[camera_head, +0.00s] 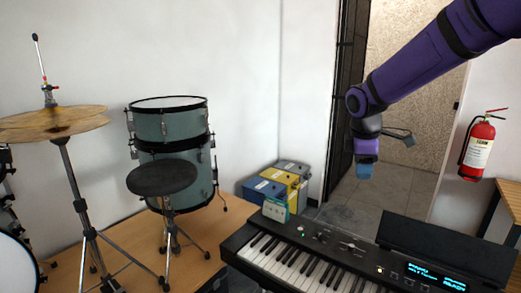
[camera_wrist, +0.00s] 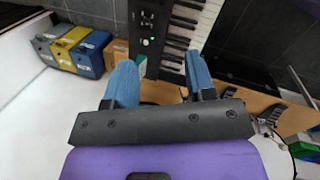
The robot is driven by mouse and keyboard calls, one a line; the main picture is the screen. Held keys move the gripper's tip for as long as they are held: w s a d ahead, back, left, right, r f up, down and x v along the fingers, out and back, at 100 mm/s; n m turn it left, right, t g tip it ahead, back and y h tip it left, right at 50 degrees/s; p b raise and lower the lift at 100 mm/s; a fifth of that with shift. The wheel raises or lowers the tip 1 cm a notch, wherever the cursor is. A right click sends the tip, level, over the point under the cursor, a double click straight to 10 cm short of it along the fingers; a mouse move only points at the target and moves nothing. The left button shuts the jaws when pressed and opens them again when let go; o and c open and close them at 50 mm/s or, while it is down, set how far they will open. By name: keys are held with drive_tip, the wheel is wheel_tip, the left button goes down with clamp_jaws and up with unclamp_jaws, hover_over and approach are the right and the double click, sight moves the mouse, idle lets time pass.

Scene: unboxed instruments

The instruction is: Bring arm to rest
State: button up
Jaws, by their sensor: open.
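My purple arm reaches in from the upper right in the head view, with the forearm sloping down to the wrist. My gripper (camera_head: 364,170) hangs pointing down beside the dark door frame, above and behind the keyboard (camera_head: 325,255). In the wrist view, my gripper (camera_wrist: 162,85) shows two blue fingers spread apart with nothing between them. Beyond the fingers, the keyboard (camera_wrist: 180,35) lies below, apart from the gripper.
Blue, yellow and grey boxes (camera_head: 279,183) stand on the floor behind the keyboard; a small green-white box (camera_head: 276,208) is nearer. A drum set with cymbals (camera_head: 52,122) and stool (camera_head: 162,178) fills the left. A fire extinguisher (camera_head: 478,148) hangs at right. Air around the gripper looks clear.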

drive_tip(key=s+d+r+m+t, duration=0.1)
drive_tip(key=s+r+m, duration=0.3)
drive_tip(key=s, duration=0.4)
drive_tip(key=s+d+r+m, duration=0.1)
drive_tip(key=s+r+m, duration=0.25)
drive_tip(key=s, duration=0.45)
drive_tip(key=s+d+m+t+y, duration=0.1)
drive_tip(key=s+m, duration=0.6)
drive_tip(key=s, duration=0.9)
drive_tip(key=shift+d+t+y, duration=0.35)
drive_tip(key=shift+t+y, duration=0.05)
drive_tip(key=shift+t, duration=0.2)
drive_tip(key=shift+w, duration=0.1)
drive_tip(key=shift+c, duration=0.7)
